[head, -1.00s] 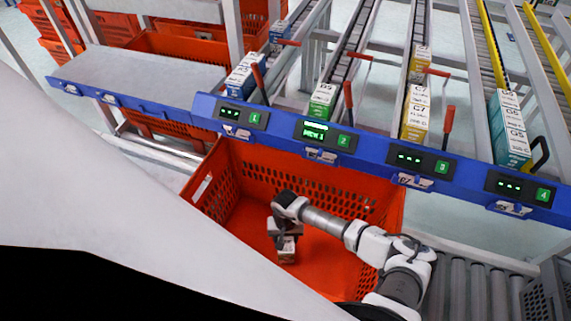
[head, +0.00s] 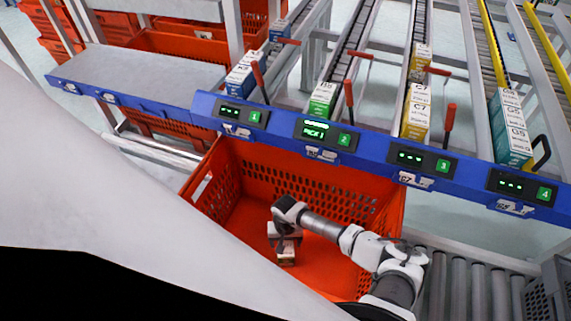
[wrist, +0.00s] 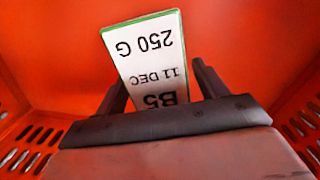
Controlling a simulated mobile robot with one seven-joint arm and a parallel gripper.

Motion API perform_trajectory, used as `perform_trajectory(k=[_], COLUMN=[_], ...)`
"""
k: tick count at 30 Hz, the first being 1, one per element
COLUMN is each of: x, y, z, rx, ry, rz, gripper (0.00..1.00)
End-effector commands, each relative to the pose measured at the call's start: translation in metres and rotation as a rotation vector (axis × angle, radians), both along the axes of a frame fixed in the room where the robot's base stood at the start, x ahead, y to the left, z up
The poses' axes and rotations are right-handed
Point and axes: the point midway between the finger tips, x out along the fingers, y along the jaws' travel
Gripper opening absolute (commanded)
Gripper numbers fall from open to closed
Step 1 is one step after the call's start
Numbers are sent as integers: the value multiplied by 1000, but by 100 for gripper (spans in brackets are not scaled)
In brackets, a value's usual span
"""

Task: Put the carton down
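The carton (head: 286,257) is a small white box with green edges, low inside the orange tote (head: 225,165). In the wrist view its face (wrist: 150,65) reads "250 G", "11 DEC" and "B5", upside down. My gripper (head: 286,241) reaches down into the tote from above.
The tote's perforated walls surround my gripper, with bare floor to the right of the carton. A blue rail (head: 380,160) with lit displays runs behind the tote. Lanes above hold green (head: 322,98), yellow (head: 416,112) and teal cartons (head: 510,130). A roller conveyor (head: 480,290) lies right.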

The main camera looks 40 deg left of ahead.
Motion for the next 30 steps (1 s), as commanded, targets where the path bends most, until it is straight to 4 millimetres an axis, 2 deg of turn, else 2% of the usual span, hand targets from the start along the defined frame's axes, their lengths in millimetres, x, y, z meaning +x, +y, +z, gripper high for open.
perform_trajectory(k=[5,10,21,25,30], x=[0,2,5,5,4], y=[0,1,2,3,3], z=[1,16,94,113,125], rx=[0,2,1,0,0], ry=[0,-3,-4,-2,0], rz=[0,1,2,1,0], gripper=[72,72,72,72,72])
